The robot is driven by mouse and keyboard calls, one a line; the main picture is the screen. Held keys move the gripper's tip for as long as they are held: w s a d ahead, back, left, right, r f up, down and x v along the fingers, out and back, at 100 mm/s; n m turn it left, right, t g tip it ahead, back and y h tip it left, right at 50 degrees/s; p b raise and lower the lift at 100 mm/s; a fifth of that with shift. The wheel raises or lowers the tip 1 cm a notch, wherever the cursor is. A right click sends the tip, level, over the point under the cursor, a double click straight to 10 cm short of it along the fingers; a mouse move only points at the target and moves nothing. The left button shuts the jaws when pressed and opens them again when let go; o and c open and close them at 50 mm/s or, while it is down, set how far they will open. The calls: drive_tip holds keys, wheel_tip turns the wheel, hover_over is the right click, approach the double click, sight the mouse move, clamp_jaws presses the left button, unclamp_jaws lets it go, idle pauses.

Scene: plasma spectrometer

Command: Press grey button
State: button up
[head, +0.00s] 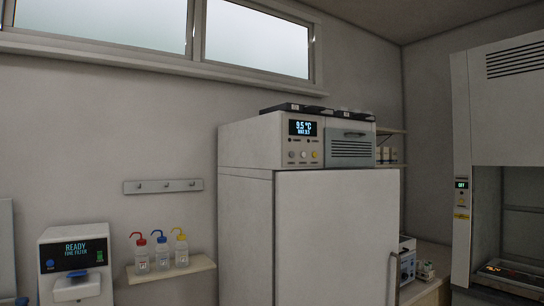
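A tall white cabinet (335,235) stands in the middle of the head view, with a control panel at its upper front. The panel has a lit display (303,128) reading about 9.5 °C. Under the display is a row of small round buttons. The left button (291,155) and the middle button (303,155) look pale or greyish, and the right one (315,155) looks yellowish. They are too small to tell which one is grey. My gripper is not in view.
A white machine (75,284) showing "READY" stands at lower left. A shelf (150,277) holds bottles with red, blue and yellow caps. A fume hood (500,110) with a small control panel (462,198) stands at right. The cabinet's front looks unobstructed.

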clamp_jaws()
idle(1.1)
